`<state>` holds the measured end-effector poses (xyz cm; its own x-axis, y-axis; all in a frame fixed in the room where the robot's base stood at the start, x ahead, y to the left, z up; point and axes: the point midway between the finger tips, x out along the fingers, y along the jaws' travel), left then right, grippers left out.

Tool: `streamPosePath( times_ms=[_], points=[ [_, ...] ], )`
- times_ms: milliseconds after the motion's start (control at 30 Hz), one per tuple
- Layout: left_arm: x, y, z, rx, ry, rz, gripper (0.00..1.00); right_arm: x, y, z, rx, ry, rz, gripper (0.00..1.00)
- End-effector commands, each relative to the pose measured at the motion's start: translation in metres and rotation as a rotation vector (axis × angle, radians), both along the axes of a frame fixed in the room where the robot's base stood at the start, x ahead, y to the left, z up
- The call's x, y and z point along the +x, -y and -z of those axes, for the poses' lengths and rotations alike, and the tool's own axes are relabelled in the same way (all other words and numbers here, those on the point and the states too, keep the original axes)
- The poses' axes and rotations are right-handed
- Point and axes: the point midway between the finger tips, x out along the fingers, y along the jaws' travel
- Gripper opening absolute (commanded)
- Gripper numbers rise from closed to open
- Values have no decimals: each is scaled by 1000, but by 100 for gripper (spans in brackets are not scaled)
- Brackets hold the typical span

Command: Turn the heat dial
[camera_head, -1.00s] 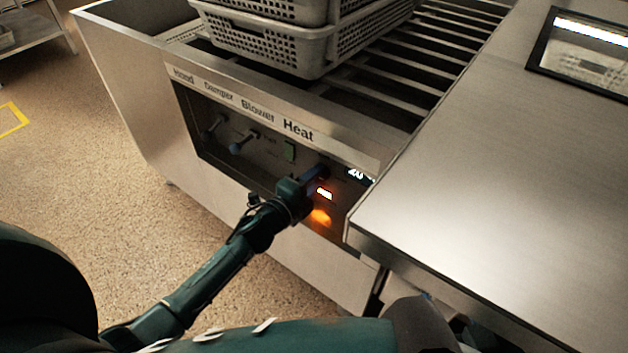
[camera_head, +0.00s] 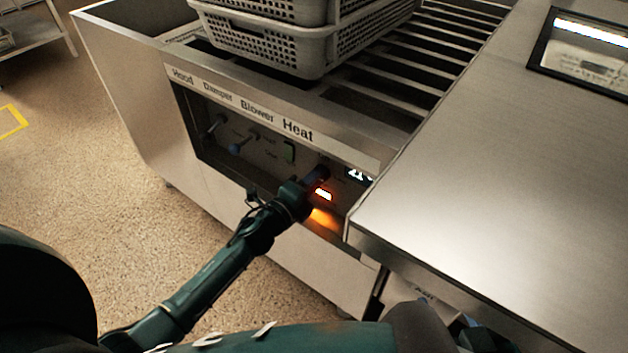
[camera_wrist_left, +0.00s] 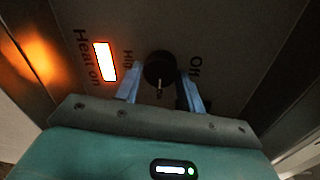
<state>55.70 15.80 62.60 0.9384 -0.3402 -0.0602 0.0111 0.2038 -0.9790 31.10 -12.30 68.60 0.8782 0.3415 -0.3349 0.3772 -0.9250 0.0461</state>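The heat dial (camera_wrist_left: 160,68) is a round black knob on the dark control panel. Its white pointer line is toward the lower edge of the left wrist view, between the "High" and "Off" labels. My left gripper (camera_wrist_left: 161,90) has its two blue fingers apart, one on each side of the dial, with narrow gaps beside the knob. In the head view my left gripper (camera_head: 317,176) is at the panel below the "Heat" label and hides the dial.
The "Heat on" lamp (camera_wrist_left: 105,61) glows orange-white. A small display (camera_head: 358,175) is right of the dial. The steel counter (camera_head: 500,180) juts out close on the right. Grey perforated baskets (camera_head: 270,45) stand above on rails.

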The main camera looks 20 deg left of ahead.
Motion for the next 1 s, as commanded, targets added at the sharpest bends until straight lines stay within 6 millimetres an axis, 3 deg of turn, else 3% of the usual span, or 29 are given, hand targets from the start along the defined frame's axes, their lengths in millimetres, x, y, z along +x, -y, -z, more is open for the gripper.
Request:
streamPosePath(
  times_ms=[233,567,1000],
  points=[
    [0,0,0,-1,0,0,58,0,1,0,0,0,1,47],
    [-7,-2,-1,-1,-1,1,58,1,1,-2,2,2,2,47],
    [-90,-33,-6,-1,-3,-1,58,0,7,-15,28,10,29,47]
  ],
)
